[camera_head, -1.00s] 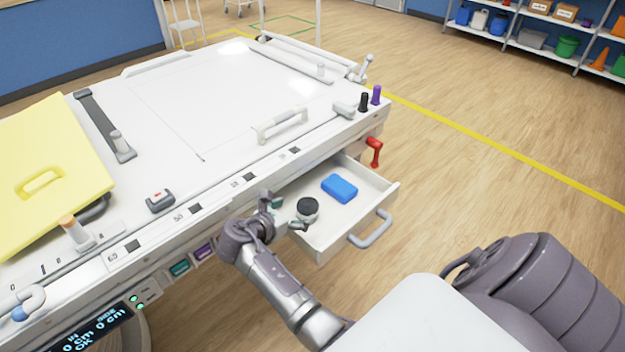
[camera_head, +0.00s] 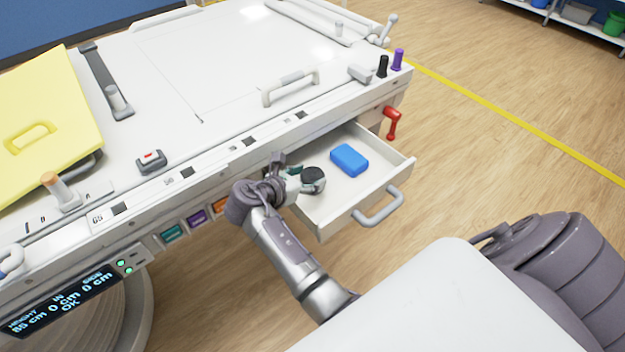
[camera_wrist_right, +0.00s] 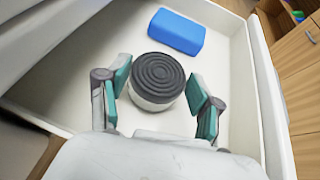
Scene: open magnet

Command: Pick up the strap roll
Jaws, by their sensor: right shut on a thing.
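The strap roll (camera_head: 313,174), dark ribbed top and pale side, is inside the open white drawer (camera_head: 335,222), near its left side. It also shows in the right wrist view (camera_wrist_right: 158,75), upright between the teal finger pads. My right gripper (camera_head: 308,182) reaches into the drawer from the left and is shut on the roll, one finger on each side. In the right wrist view, the gripper (camera_wrist_right: 157,97) has the drawer floor close below. The roll's underside is hidden, so I cannot tell whether it touches the floor. My left gripper is not in view.
A blue block (camera_head: 349,159) lies in the drawer behind the roll. The drawer walls and grey handle (camera_head: 378,207) bound the space. A red crank (camera_head: 391,122) hangs beside the drawer. The long white table (camera_head: 190,80) stands above it, with a yellow board (camera_head: 45,135) at left.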

